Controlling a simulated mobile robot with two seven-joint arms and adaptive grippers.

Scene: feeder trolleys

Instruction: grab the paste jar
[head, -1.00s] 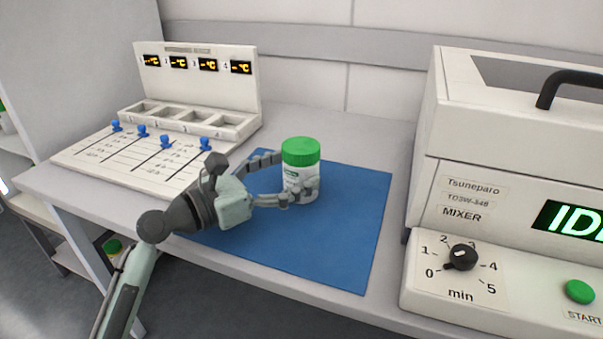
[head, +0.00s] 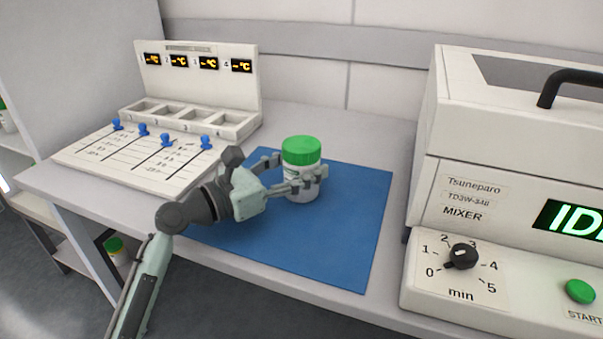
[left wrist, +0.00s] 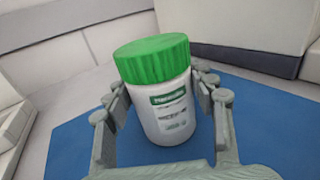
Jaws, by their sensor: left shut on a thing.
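The paste jar (head: 301,151) is white with a green lid and a printed label. It stands upright on the blue mat (head: 335,245), near the mat's back edge. My left gripper (head: 300,178) has its fingers on both sides of the jar, below the lid, and is shut on it. In the left wrist view the jar (left wrist: 165,100) sits between the fingers, its label facing the camera. My right gripper is in neither view.
A mixer (head: 430,180) with a dial and a green button stands at the right. A white four-slot temperature unit (head: 195,60) with blue sliders stands at the back left. Another green-lidded jar (head: 114,246) is on a lower shelf. The mat's front is clear.

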